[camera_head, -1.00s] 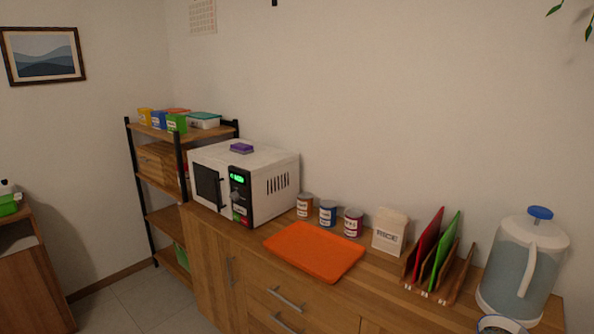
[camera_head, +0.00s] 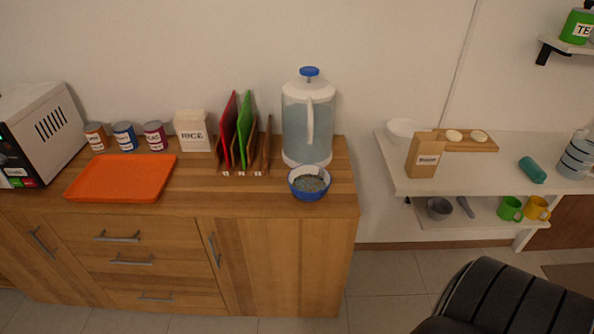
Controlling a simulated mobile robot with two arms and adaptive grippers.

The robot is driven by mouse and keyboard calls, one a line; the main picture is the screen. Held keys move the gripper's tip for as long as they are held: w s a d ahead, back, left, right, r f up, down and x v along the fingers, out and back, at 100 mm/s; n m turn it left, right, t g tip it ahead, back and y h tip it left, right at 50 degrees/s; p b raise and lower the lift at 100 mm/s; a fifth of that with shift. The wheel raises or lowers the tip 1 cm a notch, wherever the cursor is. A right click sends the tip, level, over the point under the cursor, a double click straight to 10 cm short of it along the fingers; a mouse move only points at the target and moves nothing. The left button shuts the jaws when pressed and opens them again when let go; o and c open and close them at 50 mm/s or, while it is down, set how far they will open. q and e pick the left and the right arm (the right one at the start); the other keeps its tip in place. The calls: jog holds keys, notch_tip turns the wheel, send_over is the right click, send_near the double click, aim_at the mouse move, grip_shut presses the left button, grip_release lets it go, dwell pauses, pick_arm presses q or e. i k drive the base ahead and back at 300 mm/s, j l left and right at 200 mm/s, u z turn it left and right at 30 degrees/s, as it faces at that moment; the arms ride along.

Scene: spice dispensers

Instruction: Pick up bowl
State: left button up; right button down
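A blue-rimmed bowl (camera_head: 309,183) stands upright near the front right of the wooden cabinet top, with something greyish inside it. It is just in front of a clear pitcher with a blue lid (camera_head: 308,120). A white bowl (camera_head: 402,130) stands on the white shelf unit to the right, partly behind a brown paper bag. A small grey bowl or mortar (camera_head: 439,208) is on the lower shelf. Neither of my grippers shows in the head view.
An orange tray (camera_head: 121,178), several cans (camera_head: 124,136), a rice box (camera_head: 193,131) and a rack of cutting boards (camera_head: 241,135) stand on the cabinet top (camera_head: 250,196). A black chair (camera_head: 500,300) is at the lower right. The floor before the cabinet's right end is clear.

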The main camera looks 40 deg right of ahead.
aim_at(308, 183)
jog(key=l+z, duration=0.1)
jog(key=z, duration=1.25)
